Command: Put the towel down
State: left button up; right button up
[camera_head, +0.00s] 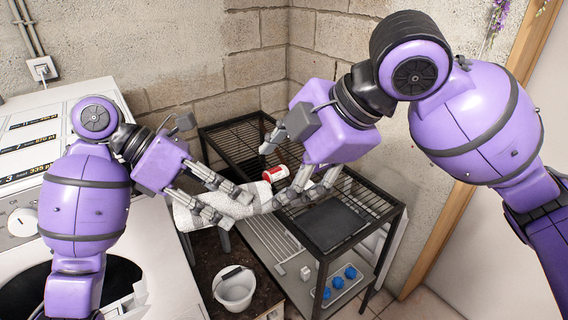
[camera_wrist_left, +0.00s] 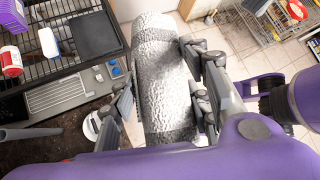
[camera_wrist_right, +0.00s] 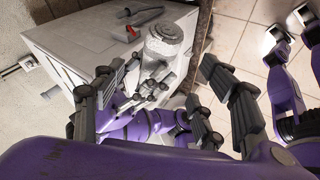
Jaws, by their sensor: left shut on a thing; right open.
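The towel is a white, rough-textured roll (camera_head: 188,213) in the head view, held in the air in front of the metal rack. My left gripper (camera_head: 238,199) is shut around it. In the left wrist view the towel (camera_wrist_left: 165,85) runs between the left fingers. My right gripper (camera_head: 302,193) is open, close to the towel's right end in the head view. In the right wrist view the towel's round end (camera_wrist_right: 168,36) shows beyond the open right fingers, with the left fingers on it. Fingers hide part of the towel.
A black metal rack (camera_head: 232,133) stands in the corner, with a red and white can (camera_head: 276,174) and a dark flat panel (camera_head: 328,224) on top. Lower down is a tray with blue pieces (camera_head: 350,272). A white bucket (camera_head: 235,288) stands below. A white washing machine (camera_head: 62,112) is at left.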

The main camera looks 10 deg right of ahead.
aim_at(254, 193)
jog(key=x, duration=1)
jog(key=shift+a+f, duration=0.2)
jog(key=c, duration=1.4)
pick_arm(q)
jog(key=o, duration=1.4)
pick_arm(e)
jog(key=shift+r, duration=0.1)
jog(key=shift+c, duration=0.6)
